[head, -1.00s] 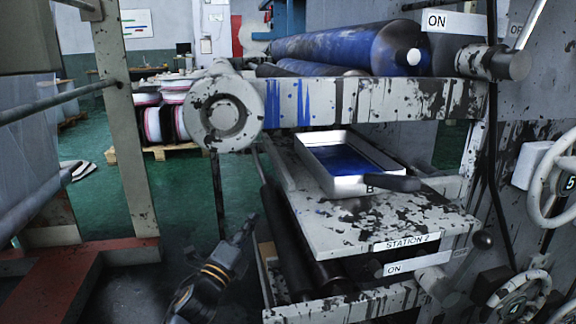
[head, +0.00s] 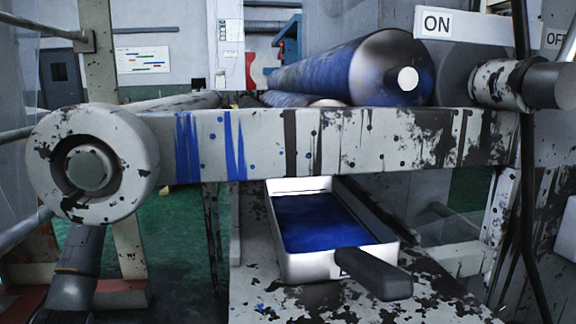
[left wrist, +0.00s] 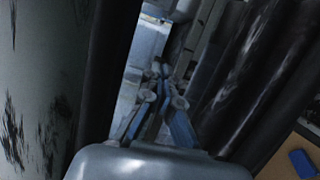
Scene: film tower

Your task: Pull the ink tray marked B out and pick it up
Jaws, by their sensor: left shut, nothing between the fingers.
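The ink tray (head: 292,265) is a white rectangular pan holding blue ink. It sits on the paint-spattered shelf (head: 260,300) under the crossbar in the head view. Its dark handle (head: 374,275) points toward the lower right, and the mark on its front wall is mostly covered by the handle. My left arm shows at the lower left, left of the tray and apart from it; its upper end is hidden behind the round roller end. In the left wrist view my left gripper (left wrist: 160,75) is shut and empty between dark bars. My right gripper is out of view.
A spattered crossbar (head: 330,138) runs above the tray, with a round end (head: 92,165) at left. A blue ink roller (head: 350,68) lies above it. An ON sign (head: 437,22) and a dark cable (head: 527,180) are at right. Green floor (head: 182,235) shows behind.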

